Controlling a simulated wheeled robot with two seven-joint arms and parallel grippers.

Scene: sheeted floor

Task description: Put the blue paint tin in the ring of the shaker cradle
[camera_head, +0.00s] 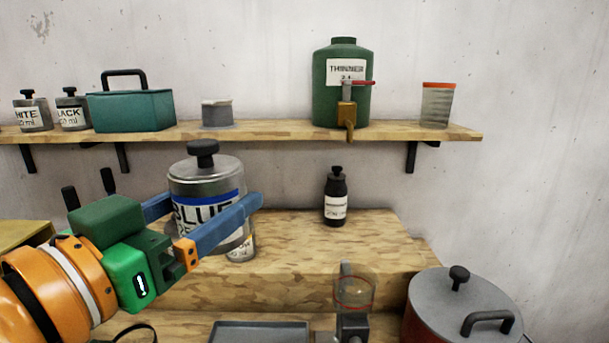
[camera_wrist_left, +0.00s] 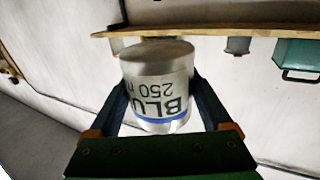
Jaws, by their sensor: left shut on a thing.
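The blue paint tin (camera_head: 206,180) is a silver can with a blue band, a white label and a black knob on its lid. My left gripper (camera_head: 215,203) is shut on it, one finger on each side. The tin is upright in the head view, in front of the wooden step. The left wrist view shows the tin (camera_wrist_left: 157,82) between both fingers, its label upside down. A small stand with a clear cup-like top and a red ring line (camera_head: 354,290) is low at centre right; I cannot tell if it is the shaker cradle. My right gripper is out of view.
A dark bottle (camera_head: 336,198) is on the wooden step (camera_head: 300,240). A red pot with a grey lid (camera_head: 460,300) is at lower right, a grey tray (camera_head: 260,332) at the bottom. The shelf (camera_head: 270,130) holds several containers.

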